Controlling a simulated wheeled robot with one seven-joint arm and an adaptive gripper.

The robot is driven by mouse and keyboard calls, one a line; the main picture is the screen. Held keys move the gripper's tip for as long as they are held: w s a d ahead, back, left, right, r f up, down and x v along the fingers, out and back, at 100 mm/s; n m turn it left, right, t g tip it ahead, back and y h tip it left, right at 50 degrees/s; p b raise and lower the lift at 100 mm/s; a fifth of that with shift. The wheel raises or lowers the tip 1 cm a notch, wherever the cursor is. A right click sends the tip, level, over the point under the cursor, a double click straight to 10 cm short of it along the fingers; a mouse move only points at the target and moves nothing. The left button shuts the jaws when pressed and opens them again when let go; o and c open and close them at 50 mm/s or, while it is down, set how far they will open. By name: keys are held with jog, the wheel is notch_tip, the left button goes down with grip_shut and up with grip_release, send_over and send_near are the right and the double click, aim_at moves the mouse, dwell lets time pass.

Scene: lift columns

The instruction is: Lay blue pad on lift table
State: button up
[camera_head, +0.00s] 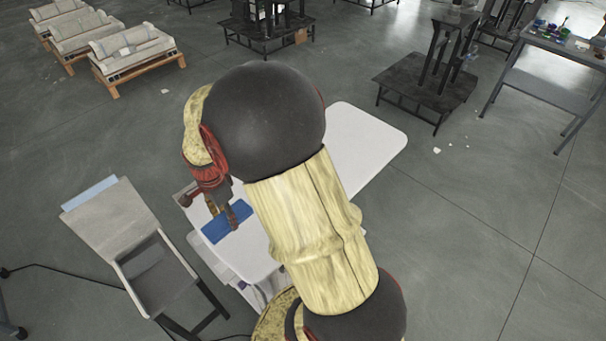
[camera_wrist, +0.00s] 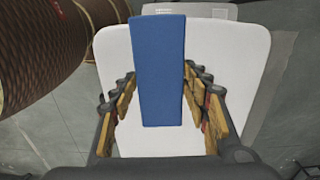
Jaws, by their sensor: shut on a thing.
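The blue pad (camera_head: 227,224) is a flat rectangle over the near-left end of the white lift table top (camera_head: 362,140). My gripper (camera_head: 229,211) is shut on the pad, with its fingers pointing down. In the wrist view the pad (camera_wrist: 158,40) stretches away between the two fingers of my gripper (camera_wrist: 160,75), and the white table top (camera_wrist: 235,60) lies behind it. I cannot tell whether the pad touches the top. My arm hides the middle of the table in the head view.
A grey stand (camera_head: 110,217) with a light blue strip (camera_head: 89,193) on its edge is at the left. Dark lift columns (camera_head: 432,75) stand at the back. A workbench (camera_head: 548,85) is at the right. Wooden-framed loads (camera_head: 135,55) sit at the back left.

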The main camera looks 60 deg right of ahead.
jog(key=s+d+f+b, duration=0.1)
jog(key=d+f, duration=0.2)
jog(key=d, duration=0.1)
jog(key=s+d+f+b, duration=0.1)
jog(key=d+f+b, duration=0.1)
jog(key=d+f, duration=0.1)
jog(key=s+d+f+b, duration=0.1)
jog(key=d+f+b, duration=0.1)
jog(key=d, duration=0.4)
jog(key=shift+s+f, duration=0.3)
jog(key=shift+f, duration=0.2)
jog(key=shift+d+f, duration=0.15)
jog(key=shift+f, duration=0.1)
jog(key=shift+s+d+f+b, duration=0.15)
jog(key=shift+f+b, duration=0.9)
jog(key=shift+f, duration=0.6)
jog(key=shift+f, duration=0.1)
jog(key=shift+f, duration=0.1)
jog(key=o, duration=1.1)
jog(key=shift+o, duration=0.7)
